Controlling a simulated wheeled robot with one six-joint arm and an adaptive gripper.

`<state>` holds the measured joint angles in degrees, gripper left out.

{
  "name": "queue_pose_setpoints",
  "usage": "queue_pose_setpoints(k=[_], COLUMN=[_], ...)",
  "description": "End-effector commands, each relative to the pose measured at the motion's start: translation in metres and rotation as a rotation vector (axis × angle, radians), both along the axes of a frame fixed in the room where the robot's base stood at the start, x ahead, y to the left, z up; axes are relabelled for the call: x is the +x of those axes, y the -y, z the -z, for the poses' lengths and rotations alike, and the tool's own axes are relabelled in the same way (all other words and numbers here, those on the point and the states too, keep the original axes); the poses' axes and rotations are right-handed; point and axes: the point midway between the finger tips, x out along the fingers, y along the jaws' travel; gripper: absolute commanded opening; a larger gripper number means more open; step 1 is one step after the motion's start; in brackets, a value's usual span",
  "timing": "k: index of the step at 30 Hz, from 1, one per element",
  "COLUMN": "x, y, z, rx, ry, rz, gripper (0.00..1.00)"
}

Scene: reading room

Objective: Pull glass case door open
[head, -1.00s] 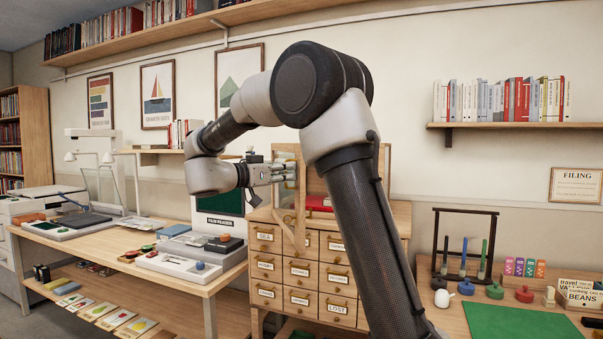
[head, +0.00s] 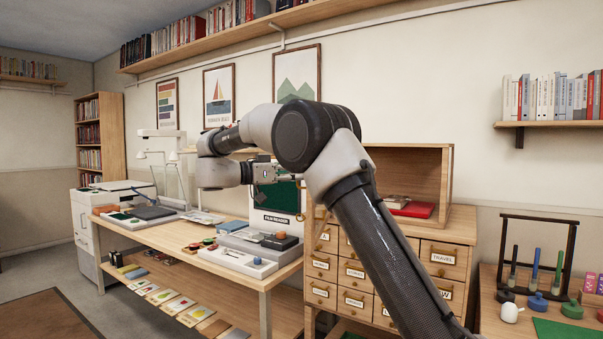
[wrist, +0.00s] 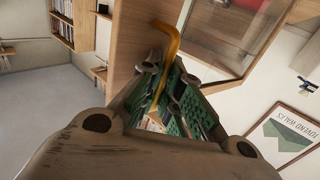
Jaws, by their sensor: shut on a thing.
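The glass case (head: 447,185) is a wooden box on top of a drawer cabinet. Its front stands open, and a red book (head: 418,210) lies inside. In the wrist view the case door (wrist: 140,35) shows as a wooden frame with a pane and a bent brass handle (wrist: 170,42). My gripper (wrist: 160,88) is shut on the handle, its green-padded fingers on either side of it. In the head view my gripper (head: 262,173) is left of the case. Most of the door is hidden by my arm there.
The drawer cabinet (head: 440,255) with labelled drawers carries the case. A long table (head: 215,260) with a film reader (head: 275,219) and other devices stands left of it. A table at right holds a dark rack (head: 568,250). Open floor (head: 95,270) shows at lower left.

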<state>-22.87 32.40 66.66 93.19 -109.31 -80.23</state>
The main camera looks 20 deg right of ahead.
Motion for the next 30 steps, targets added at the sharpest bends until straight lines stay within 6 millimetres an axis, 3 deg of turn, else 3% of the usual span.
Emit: queue_pose_setpoints(k=[5, 7, 17, 30], x=[-0.001, -0.001, -0.001, -0.004], y=[-0.001, -0.001, -0.002, -0.066], z=[0.001, 0.001, 0.000, 0.001], rx=[0.002, 0.002, 0.001, 0.002], ry=[0.000, 0.000, 0.000, 0.000], rz=[0.001, 0.001, 0.000, -0.007], gripper=[0.00, 0.15, 0.16, 0.16])
